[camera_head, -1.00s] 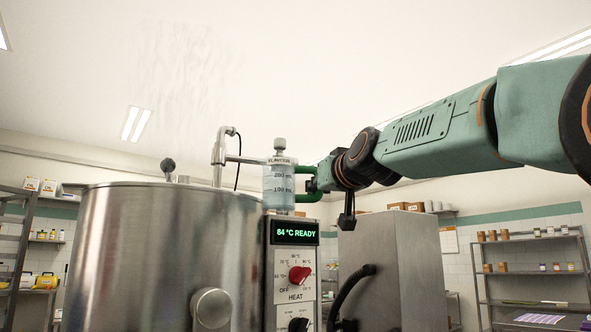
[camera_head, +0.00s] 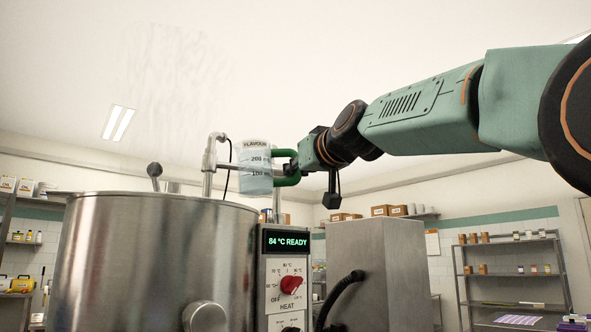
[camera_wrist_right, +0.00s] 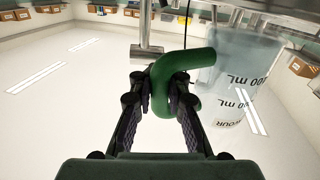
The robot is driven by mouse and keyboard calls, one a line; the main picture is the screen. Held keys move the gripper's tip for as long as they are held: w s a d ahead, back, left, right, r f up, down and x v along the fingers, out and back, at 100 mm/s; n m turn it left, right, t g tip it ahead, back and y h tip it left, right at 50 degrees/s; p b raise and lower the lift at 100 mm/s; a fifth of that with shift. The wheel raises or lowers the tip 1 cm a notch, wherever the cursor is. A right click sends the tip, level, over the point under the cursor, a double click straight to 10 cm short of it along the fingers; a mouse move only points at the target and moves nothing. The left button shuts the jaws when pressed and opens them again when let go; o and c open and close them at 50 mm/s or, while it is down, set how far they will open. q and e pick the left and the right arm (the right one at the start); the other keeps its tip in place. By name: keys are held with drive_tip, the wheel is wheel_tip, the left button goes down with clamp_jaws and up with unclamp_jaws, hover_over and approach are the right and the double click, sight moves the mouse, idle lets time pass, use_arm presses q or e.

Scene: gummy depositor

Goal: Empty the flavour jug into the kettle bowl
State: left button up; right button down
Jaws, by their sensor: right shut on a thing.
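The flavour jug (camera_head: 256,172) is a clear, marked vessel holding pale bluish liquid, with a green handle (camera_head: 289,181). It is in the air above the control panel, near the right rim of the kettle bowl (camera_head: 150,265), and looks about upright. My right gripper (camera_head: 301,165) is shut on the handle, at the jug's right side. The right wrist view shows the fingers (camera_wrist_right: 162,92) around the green handle (camera_wrist_right: 190,62), with the jug (camera_wrist_right: 232,68) to their right. The kettle's inside is hidden by its tall steel wall. My left gripper is out of view.
A metal pipe (camera_head: 209,165) rises behind the kettle, close left of the jug. The control panel (camera_head: 288,275) reads "84 °C READY". A steel cabinet (camera_head: 375,270) stands right of it. Shelves (camera_head: 510,270) line the far wall. The air above the kettle is mostly free.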

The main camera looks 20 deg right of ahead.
drive_tip(key=shift+w+a+r+n+p, duration=0.2)
drive_tip(key=shift+a+r+n+p, duration=0.6)
drive_tip(key=shift+p, duration=0.45)
drive_tip(key=shift+r, duration=0.15)
drive_tip(key=shift+w+a, duration=0.1)
drive_tip(key=shift+w, duration=0.05)
